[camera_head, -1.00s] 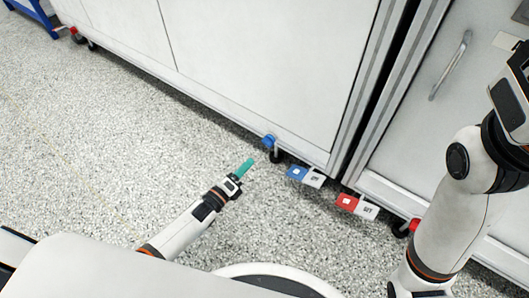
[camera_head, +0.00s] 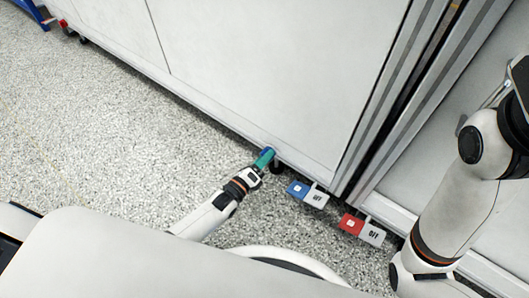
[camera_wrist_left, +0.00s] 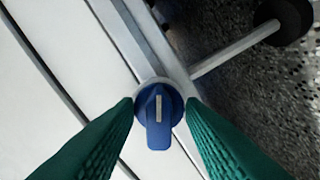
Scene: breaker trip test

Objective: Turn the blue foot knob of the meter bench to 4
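The blue foot knob (camera_wrist_left: 158,118) is on the lower edge of the meter bench (camera_head: 270,70). In the left wrist view it is a round dial with a raised grip and a white pointer line towards the top of the picture; I see no numbers. In the head view the knob (camera_head: 269,150) is mostly hidden by my left gripper (camera_head: 265,158). The green fingers of my left gripper (camera_wrist_left: 160,104) are parted, one on each side of the knob; I cannot tell whether they touch it. My right arm shows at the right, but its gripper does not show.
A blue-and-white pedal (camera_head: 308,193) and a red-and-white pedal (camera_head: 362,228), both marked OFF, stick out low to the right. Open speckled floor (camera_head: 120,150) lies to the left.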

